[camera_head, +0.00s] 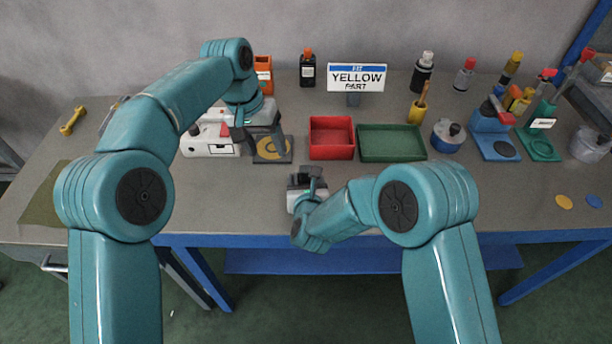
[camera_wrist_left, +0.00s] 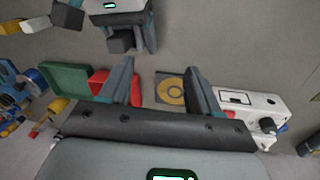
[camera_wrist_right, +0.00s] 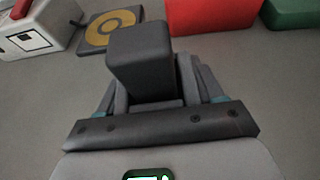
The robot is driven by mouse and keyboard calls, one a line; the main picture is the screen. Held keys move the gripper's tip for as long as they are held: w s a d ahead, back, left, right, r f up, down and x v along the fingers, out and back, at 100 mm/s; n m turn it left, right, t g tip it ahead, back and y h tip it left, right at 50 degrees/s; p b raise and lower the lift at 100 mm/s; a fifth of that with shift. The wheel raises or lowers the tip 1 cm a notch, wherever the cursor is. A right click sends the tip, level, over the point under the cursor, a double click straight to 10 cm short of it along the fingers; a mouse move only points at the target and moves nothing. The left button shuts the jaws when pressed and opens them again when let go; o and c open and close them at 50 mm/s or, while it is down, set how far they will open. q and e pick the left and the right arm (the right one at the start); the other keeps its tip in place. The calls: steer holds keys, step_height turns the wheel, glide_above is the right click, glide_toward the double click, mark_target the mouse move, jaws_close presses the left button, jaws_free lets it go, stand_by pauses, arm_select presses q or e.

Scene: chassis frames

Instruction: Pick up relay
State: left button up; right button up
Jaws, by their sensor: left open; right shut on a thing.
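A dark grey block, which I take to be the relay, stands between the jaws of my right gripper in the right wrist view (camera_wrist_right: 138,62). My right gripper (camera_head: 306,178) is shut on it, low over the bench in front of the red tray. The left wrist view also shows the block (camera_wrist_left: 121,41) in the right gripper. My left gripper (camera_head: 258,138) is open and empty, above the dark square pad with a yellow ring (camera_head: 271,149) and beside the white device (camera_head: 212,147). The left wrist view shows its two fingers apart (camera_wrist_left: 160,88).
A red tray (camera_head: 331,153) and a green tray (camera_head: 391,156) stand side by side behind the right gripper. A sign reading "YELLOW PART" (camera_head: 357,78) stands at the back. Several bottles, tools and blue and green stands crowd the right. The front of the bench is mostly clear.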

arm_select(q)
steer(key=n, duration=0.2)
steer(key=n+t+y, duration=0.1)
steer(key=y, duration=0.2)
glide_toward(306, 168)
steer(key=f, duration=0.4)
steer(key=shift+w+a+f, duration=0.15)
steer(key=shift+a+f, duration=0.05)
steer(key=shift+f, duration=0.15)
steer(key=shift+d+f+t, duration=0.1)
steer(key=shift+f+t, duration=0.15)
steer(key=shift+t, duration=0.05)
steer(key=f, duration=0.5)
steer(key=shift+w, duration=0.35)
steer(key=shift+s, duration=0.1)
steer(key=c, duration=1)
